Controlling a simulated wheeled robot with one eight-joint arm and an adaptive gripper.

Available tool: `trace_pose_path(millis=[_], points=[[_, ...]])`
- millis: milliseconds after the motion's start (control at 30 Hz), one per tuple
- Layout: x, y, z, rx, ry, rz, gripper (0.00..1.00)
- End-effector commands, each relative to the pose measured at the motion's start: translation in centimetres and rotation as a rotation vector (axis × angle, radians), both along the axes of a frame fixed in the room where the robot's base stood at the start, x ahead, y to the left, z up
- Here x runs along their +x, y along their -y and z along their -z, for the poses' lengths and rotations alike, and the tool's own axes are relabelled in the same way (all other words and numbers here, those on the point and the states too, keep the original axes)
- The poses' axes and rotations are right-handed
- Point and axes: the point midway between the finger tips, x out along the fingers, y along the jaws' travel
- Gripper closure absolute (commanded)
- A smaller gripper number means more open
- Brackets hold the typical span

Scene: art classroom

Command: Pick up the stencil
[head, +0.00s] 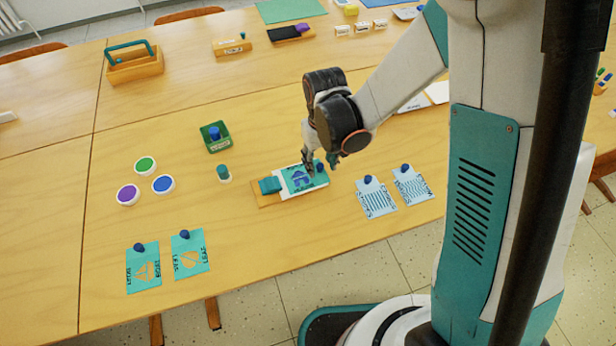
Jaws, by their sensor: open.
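A teal stencil (297,180) with a dark blue house-like figure lies on a white sheet on a wooden board (263,200). A dark blue knob (319,166) stands at its right end and a teal block (270,185) at its left. My gripper (309,167) points down over the stencil beside the knob. It is open; the arm partly hides its fingers, and I cannot tell whether it touches anything. Two more teal stencils with blue knobs, a boat one (143,274) and a leaf one (190,256), lie at the front left.
Two pale blue cards with knobs (376,197) (412,185) lie right of the board. A wooden caddy (133,72) stands at the back left.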

Motion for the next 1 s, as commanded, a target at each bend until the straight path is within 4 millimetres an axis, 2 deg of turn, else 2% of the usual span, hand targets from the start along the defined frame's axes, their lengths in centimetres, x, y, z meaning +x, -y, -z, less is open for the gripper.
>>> trace_pose_path(millis=[67,300,500,1000], points=[[0.00,0.02,1.03,0.000,0.000,0.000,0.58],[-0.02,0.03,1.00,0.000,0.000,0.000,0.58],[-0.01,0.03,0.99,0.000,0.000,0.000,1.00],[-0.01,0.03,0.48,0.000,0.000,0.000,1.00]])
